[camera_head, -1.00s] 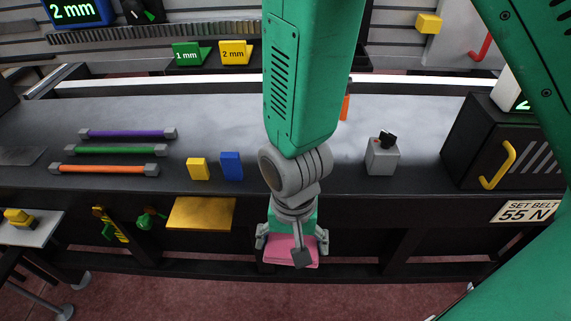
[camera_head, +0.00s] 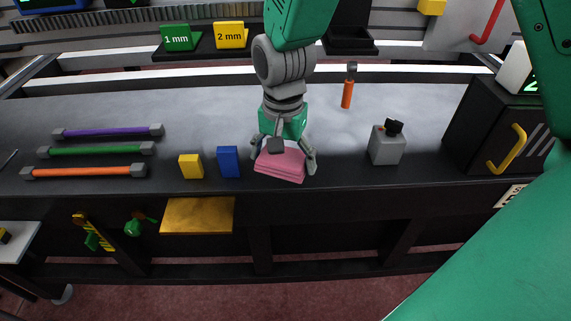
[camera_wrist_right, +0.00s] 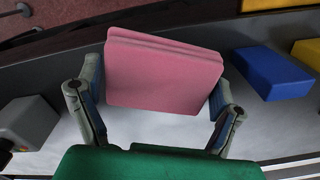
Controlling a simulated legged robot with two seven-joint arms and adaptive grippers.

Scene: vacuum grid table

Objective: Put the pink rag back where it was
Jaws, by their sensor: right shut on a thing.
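The pink rag (camera_head: 281,167) is a folded, layered block near the front edge of the grey table, just right of the blue block. My right gripper (camera_head: 283,160) is shut on the rag, with a finger on each side of it. In the right wrist view the rag (camera_wrist_right: 163,75) sits between the two fingers (camera_wrist_right: 155,105) above the table. I cannot tell whether the rag touches the table top. My left gripper is not in view.
The blue block (camera_head: 229,162) and yellow block (camera_head: 191,166) stand to the left. Three coloured rods, one of them orange (camera_head: 90,172), lie farther left. A grey switch box (camera_head: 386,145) stands to the right. An orange-handled tool (camera_head: 347,92) is behind. A brass plate (camera_head: 198,215) is below the front edge.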

